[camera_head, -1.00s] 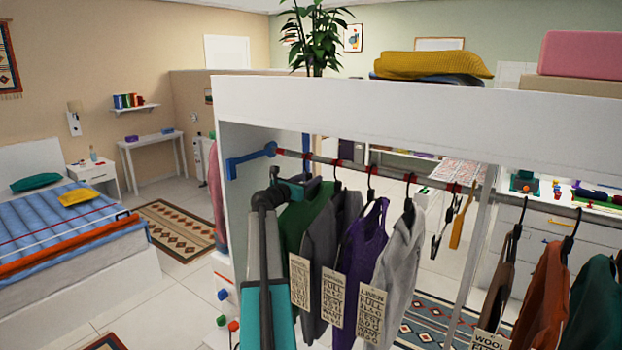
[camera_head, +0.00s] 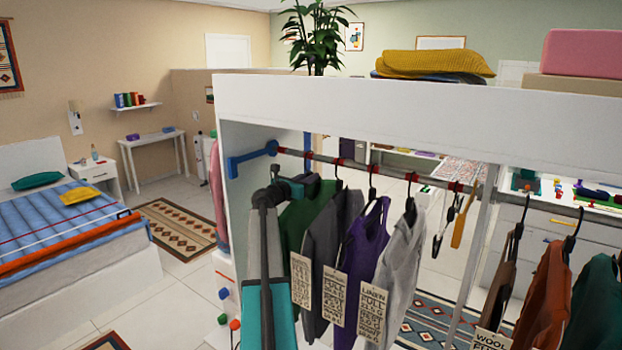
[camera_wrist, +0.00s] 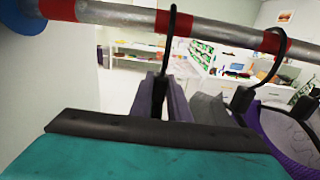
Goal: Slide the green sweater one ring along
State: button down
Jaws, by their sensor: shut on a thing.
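The green sweater (camera_head: 293,226) hangs at the left end of the row of clothes on the grey rail (camera_head: 325,160). My gripper (camera_head: 314,184) is at the top of this sweater, just below the rail. In the wrist view, my gripper's fingers (camera_wrist: 166,103) are shut on a dark hanger hook (camera_wrist: 159,88). The hook's top curls over the rail at the middle red ring (camera_wrist: 184,20). Another red ring (camera_wrist: 57,9) to its left has no hook on it.
A grey garment (camera_head: 329,235), a purple top (camera_head: 363,245) and a light grey garment (camera_head: 400,255) hang close on the right. A blue rail bracket (camera_head: 250,160) and the wardrobe's side wall bound the left end. A white top panel (camera_head: 420,112) runs above.

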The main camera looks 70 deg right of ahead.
jog(key=w+d, duration=0.3)
jog(key=w, duration=0.8)
jog(key=shift+w, duration=0.3)
jog(key=c, duration=1.6)
grip_release()
jog(key=shift+s+a+r+b, duration=0.85)
jog(key=shift+s+a+b, duration=0.35)
jog(key=shift+a, duration=1.2)
jog(key=shift+s+a+r+b, duration=0.85)
jog(key=shift+s+a+b, duration=0.35)
jog(key=shift+a, duration=1.15)
jog(key=shift+s+a+r+b, duration=0.85)
jog(key=shift+s+a+b, duration=0.3)
jog(key=shift+a, duration=1.25)
jog(key=shift+s, duration=0.1)
